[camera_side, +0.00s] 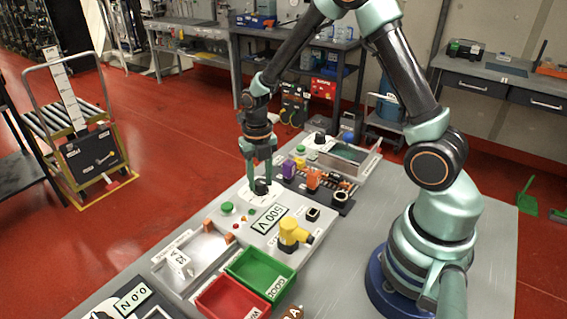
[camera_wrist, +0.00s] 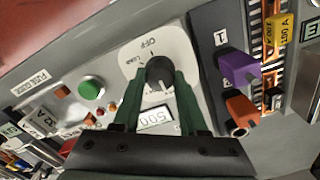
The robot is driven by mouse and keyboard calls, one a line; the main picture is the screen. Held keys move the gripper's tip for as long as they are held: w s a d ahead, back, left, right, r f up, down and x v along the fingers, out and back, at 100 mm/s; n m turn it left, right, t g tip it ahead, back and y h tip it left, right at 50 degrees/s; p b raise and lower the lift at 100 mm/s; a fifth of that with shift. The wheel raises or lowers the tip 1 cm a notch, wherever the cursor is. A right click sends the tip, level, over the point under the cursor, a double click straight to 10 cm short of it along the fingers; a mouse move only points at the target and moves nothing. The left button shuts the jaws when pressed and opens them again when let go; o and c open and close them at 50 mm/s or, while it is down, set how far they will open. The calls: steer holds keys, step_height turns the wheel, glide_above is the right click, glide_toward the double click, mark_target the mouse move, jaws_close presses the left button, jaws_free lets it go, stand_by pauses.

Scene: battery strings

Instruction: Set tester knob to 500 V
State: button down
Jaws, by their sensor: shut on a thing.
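The tester's black knob (camera_wrist: 159,72) sits on a white dial plate with OFF and LOAD printed at its upper left in the wrist view. My gripper (camera_wrist: 161,78) has one finger on each side of the knob and is shut on it. The fingers cover part of the dial's lower markings. In the side view my gripper (camera_side: 261,180) points straight down onto the knob (camera_side: 261,187).
A green button (camera_wrist: 91,88) lies left of the knob. A purple part (camera_wrist: 238,66) and an orange part (camera_wrist: 241,110) stand close on the right. A yellow block (camera_side: 293,234), a red bin (camera_side: 230,297) and a green bin (camera_side: 262,272) are nearer the camera in the side view.

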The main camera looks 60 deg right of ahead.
mark_target(260, 181)
steer(key=c, duration=0.5)
jaws_free()
steer(key=shift+r, duration=1.8)
steer(key=shift+r+m, duration=0.4)
steer(key=s+a+r+m+t, duration=0.1)
steer(key=s+r+m+t, duration=0.1)
steer(key=r+m, duration=0.3)
steer(key=s+a+r+m+t, duration=0.1)
steer(key=s+r+m, duration=0.4)
steer(key=m, duration=0.9)
steer(key=s+a+r+m+t, duration=0.1)
steer(key=s+r+m+t, duration=0.1)
steer(key=s+r+m, duration=0.2)
steer(key=shift+s+a+r+m+t, duration=0.15)
steer(key=shift+r+m, duration=0.35)
steer(key=shift+m, duration=0.55)
steer(key=shift+a+r+m+t, duration=0.1)
steer(key=shift+r+m, duration=0.4)
steer(key=shift+m, duration=0.6)
steer(key=shift+s+a+r+m+t, duration=0.15)
steer(key=shift+r+m, duration=0.35)
steer(key=shift+m, duration=0.55)
